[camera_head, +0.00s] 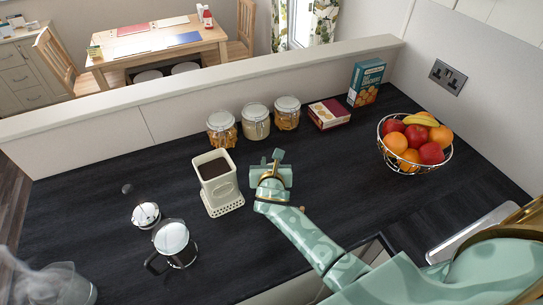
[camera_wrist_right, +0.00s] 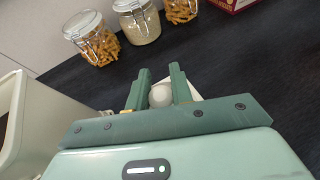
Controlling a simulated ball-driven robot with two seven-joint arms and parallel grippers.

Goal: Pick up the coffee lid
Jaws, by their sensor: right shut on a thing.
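My right gripper (camera_head: 275,164) is over the dark worktop, just right of the open cream coffee canister (camera_head: 222,189), which has brown coffee inside. In the right wrist view, my right gripper (camera_wrist_right: 160,78) is shut on the round knob of the white coffee lid (camera_wrist_right: 161,95). A flat white edge of the lid shows beside the right finger. The fingers and gripper body hide most of the lid, and I cannot tell its height above the worktop. The canister also shows at the left of the wrist view (camera_wrist_right: 12,115). My left gripper is not in view.
Several glass jars (camera_head: 256,124) stand behind the canister, with a red box (camera_head: 329,114) and a teal box (camera_head: 366,82). A fruit bowl (camera_head: 391,158) is right. A French press (camera_head: 175,245) stands front left of the canister. The worktop (camera_head: 335,170) right of my gripper is clear.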

